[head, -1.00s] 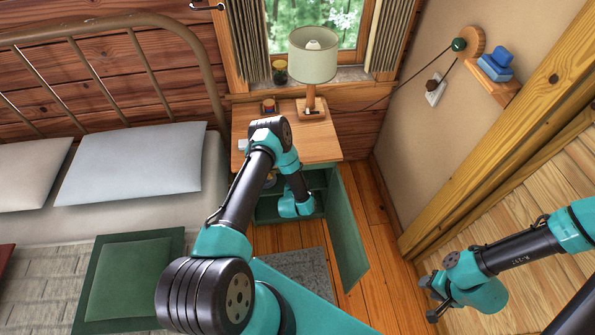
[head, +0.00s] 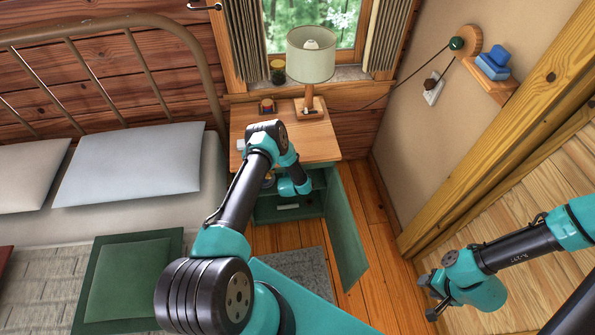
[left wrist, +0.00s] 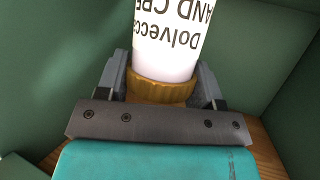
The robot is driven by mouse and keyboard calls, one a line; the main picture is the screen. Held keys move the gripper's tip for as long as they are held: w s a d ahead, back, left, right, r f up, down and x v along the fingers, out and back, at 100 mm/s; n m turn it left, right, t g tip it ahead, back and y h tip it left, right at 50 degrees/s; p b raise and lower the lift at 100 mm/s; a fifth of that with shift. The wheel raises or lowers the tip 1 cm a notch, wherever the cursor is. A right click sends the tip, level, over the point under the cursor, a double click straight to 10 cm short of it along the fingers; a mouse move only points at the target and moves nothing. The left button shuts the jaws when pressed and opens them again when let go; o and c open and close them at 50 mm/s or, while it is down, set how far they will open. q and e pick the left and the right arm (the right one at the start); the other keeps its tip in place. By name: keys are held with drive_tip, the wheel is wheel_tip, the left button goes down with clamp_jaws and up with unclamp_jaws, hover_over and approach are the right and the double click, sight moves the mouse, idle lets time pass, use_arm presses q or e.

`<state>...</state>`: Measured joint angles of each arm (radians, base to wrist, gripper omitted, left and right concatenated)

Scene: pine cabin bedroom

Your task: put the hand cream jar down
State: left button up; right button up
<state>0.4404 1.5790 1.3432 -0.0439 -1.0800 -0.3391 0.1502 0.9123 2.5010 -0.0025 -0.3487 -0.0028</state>
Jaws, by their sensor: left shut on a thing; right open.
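The hand cream jar (left wrist: 168,45) is white with dark lettering, upside down in the left wrist view, and a gold cap (left wrist: 160,90). My left gripper (left wrist: 163,85) is shut on it around the cap end. The jar's far end is cut off by the picture edge, so I cannot tell whether it touches anything. In the head view my left wrist (head: 293,187) reaches into the open green nightstand (head: 318,200), and its fingers are hidden. My right gripper (head: 431,292) is open and empty at the lower right.
The green door (head: 348,230) hangs open on the nightstand's right. A lamp (head: 311,62) and a small jar (head: 267,106) stand on its wooden top. A small dark item (head: 268,180) shows inside, left of my wrist. Green walls (left wrist: 45,60) surround the held jar closely.

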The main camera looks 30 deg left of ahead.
use_arm(q)
drive_tip(key=shift+f, duration=1.7)
drive_tip(key=shift+f, duration=0.1)
drive_tip(key=o, duration=1.2)
drive_tip(key=shift+c, duration=0.2)
drive_tip(key=v, duration=1.2)
